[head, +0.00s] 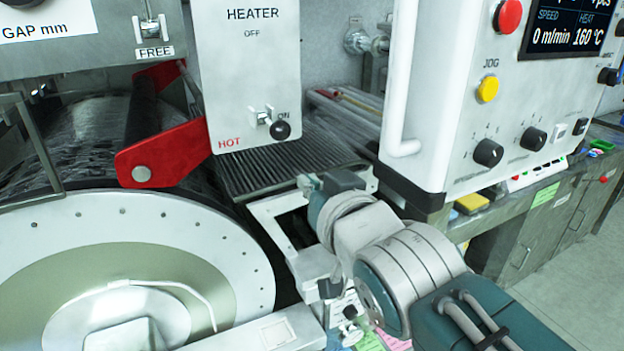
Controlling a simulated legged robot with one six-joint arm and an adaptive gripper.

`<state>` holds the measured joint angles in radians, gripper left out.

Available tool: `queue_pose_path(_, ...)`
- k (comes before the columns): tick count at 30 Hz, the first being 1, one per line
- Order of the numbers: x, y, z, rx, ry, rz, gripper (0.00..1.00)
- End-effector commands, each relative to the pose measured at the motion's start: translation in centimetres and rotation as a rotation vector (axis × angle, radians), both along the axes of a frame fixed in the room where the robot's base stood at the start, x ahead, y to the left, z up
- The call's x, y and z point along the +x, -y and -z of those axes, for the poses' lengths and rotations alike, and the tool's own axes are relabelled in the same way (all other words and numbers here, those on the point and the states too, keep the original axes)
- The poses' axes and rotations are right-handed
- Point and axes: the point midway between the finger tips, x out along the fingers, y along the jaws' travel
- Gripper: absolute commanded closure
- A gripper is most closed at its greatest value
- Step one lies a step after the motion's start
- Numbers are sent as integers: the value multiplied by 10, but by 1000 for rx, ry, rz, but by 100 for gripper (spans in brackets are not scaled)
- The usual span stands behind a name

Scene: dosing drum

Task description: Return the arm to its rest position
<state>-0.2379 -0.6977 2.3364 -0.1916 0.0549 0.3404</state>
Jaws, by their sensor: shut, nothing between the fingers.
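My arm enters from the lower right, with its grey and teal links reaching up and left to the middle of the view. My gripper (309,184) is at the far end of the arm, in front of the ribbed dark rollers (285,165) and below the heater panel. It is small and partly hidden by the wrist. It is shut with nothing held. The end of the arm is close to the pale metal frame (268,210); I cannot tell whether they touch.
The heater panel (250,75) with a black-knobbed lever (280,129) and a red arm (165,155) is above left. The large drum (60,225) fills the left. Open floor (570,270) shows at right.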

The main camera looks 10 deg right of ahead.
Motion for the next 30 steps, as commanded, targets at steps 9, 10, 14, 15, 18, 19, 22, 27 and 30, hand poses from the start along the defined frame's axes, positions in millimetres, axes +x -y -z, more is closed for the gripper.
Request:
queue_pose_path(9,-2,12,21,-31,-82,36,100)
queue_pose_path(10,-4,17,31,-47,-121,50,100)
queue_pose_path(14,-21,45,89,-127,-364,117,100)
queue_pose_path(15,-30,52,108,-148,-445,130,100)
queue_pose_path(18,-56,67,147,-194,-641,146,100)
queue_pose_path(19,-64,70,157,-202,-692,146,100)
queue_pose_path(22,-88,77,181,-223,-834,139,100)
queue_pose_path(27,-107,80,197,-234,-936,124,100)
queue_pose_path(30,-107,80,197,-235,-940,121,100)
